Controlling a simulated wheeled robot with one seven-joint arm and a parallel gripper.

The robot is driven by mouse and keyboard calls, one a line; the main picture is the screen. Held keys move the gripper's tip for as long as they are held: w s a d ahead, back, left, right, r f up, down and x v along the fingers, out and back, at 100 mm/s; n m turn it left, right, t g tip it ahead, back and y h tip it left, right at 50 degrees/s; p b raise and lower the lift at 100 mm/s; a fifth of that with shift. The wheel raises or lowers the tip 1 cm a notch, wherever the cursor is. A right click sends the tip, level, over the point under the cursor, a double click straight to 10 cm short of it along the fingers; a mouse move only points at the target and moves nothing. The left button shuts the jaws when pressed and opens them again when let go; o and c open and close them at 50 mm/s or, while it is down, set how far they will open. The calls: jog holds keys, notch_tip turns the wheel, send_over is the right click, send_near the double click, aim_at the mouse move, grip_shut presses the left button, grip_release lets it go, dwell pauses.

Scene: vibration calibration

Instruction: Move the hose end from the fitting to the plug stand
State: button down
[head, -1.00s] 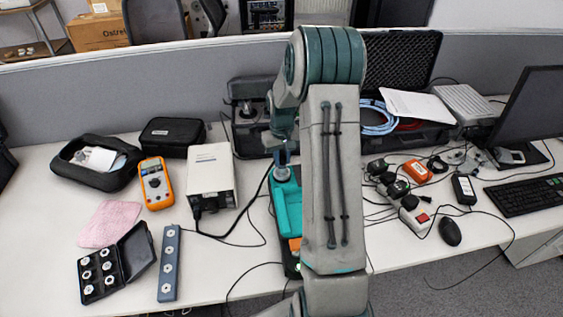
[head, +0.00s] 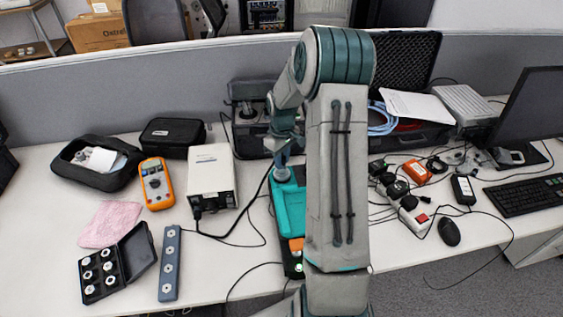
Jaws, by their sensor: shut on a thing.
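My gripper (head: 282,173) points down at the back end of the teal-and-black tray (head: 291,211), in the middle of the desk. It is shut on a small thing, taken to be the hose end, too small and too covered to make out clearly. A thin black line runs from the white box (head: 211,174) up to beside the gripper; I cannot tell whether it is the hose. I cannot single out the fitting or the plug stand. A grey-blue bar (head: 163,290) with several white round pieces lies at the front left.
An open black case (head: 140,246) with white pieces, a pink cloth (head: 109,222), an orange meter (head: 155,184) and a black pouch (head: 80,171) are left. My arm hides the desk right of the tray. A power strip (head: 417,219) and cables lie further right.

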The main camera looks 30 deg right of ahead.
jog(key=shift+n, duration=0.4)
jog(key=shift+n, duration=0.8)
jog(key=shift+r+p, duration=0.7)
jog(key=shift+r, duration=0.15)
dwell(0.7)
jog(key=shift+r+p, duration=1.05)
jog(key=shift+r, duration=0.6)
